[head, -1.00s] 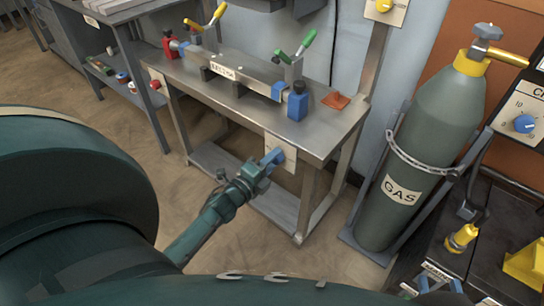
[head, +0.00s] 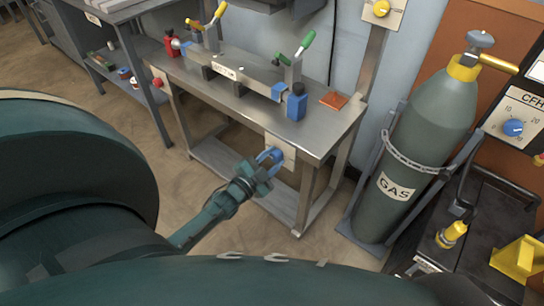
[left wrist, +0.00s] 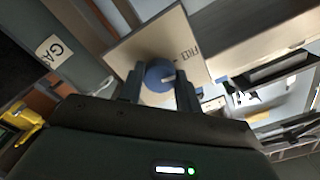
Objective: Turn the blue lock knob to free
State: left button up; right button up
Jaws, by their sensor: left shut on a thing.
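The blue lock knob (head: 270,154) sits on a pale plate (head: 287,150) on the front of the steel table. My left gripper (head: 262,165) reaches it from the lower left, its fingers on the knob. In the left wrist view the round knob (left wrist: 158,74) lies between the two dark fingers (left wrist: 160,90), which are shut on it. A white mark on the knob points right, toward partly readable lettering on the plate (left wrist: 187,52). The knob's lower edge is hidden. My right gripper is not in view.
The steel table (head: 325,135) carries a clamp fixture with a green-handled clamp (head: 300,48) and a blue block (head: 296,105). A grey gas bottle (head: 405,205) stands in a rack to the right.

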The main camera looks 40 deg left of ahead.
pick_arm(q)
jog(key=shift+n, duration=1)
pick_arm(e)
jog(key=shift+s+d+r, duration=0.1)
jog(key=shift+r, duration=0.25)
pick_arm(q)
jog(key=shift+p, duration=0.3)
jog(key=o, duration=1)
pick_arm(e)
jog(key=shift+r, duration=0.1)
pick_arm(q)
jog(key=s+a+p, duration=0.1)
jog(key=s+p, duration=0.1)
jog(key=s, duration=1.1)
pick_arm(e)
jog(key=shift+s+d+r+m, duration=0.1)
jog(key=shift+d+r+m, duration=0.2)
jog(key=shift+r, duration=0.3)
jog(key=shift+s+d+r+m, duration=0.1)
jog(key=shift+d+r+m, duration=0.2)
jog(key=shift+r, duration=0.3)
pick_arm(q)
jog(key=shift+s, duration=0.1)
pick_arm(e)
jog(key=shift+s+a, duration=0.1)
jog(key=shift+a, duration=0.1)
pick_arm(q)
jog(key=shift+s, duration=0.1)
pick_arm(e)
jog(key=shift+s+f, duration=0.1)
